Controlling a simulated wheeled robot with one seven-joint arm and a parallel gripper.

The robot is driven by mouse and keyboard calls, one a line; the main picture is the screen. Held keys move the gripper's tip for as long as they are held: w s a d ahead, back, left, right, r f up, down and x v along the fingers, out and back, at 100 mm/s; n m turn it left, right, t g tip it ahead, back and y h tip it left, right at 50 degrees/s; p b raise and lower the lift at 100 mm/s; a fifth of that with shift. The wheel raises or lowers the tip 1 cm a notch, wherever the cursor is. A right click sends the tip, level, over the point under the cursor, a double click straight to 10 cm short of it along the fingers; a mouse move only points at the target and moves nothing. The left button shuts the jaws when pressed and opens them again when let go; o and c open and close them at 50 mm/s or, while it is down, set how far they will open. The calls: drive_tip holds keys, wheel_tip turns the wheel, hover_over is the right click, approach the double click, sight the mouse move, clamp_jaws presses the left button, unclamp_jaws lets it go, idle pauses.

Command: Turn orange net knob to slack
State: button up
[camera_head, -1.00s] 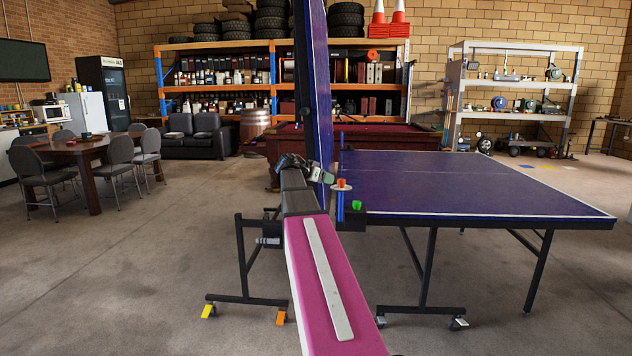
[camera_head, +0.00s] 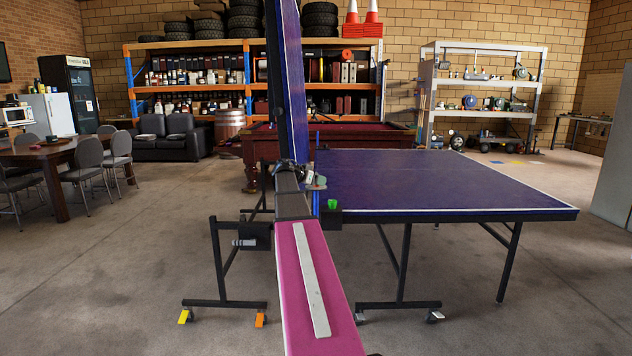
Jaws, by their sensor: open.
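The ping-pong table has one half lying flat (camera_head: 430,182) on the right and the other half standing upright (camera_head: 292,85), seen nearly edge-on. My pink arm reaches forward from the bottom to the table's middle. My gripper (camera_head: 310,178) is small in the picture, beside the upright half and at the near end of the net line. It is open. The orange net knob is mostly or wholly hidden by my gripper; a pale disc shows there. Whether the fingers touch the knob I cannot tell. A green knob (camera_head: 332,204) stands just right of and below my gripper.
The table's black wheeled legs (camera_head: 222,265) stand on both sides of my arm. A red pool table (camera_head: 365,136) and loaded shelves are behind. Dining table and chairs (camera_head: 90,155) stand left. The concrete floor in front is open.

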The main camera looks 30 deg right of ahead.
drive_tip(key=c, duration=0.9)
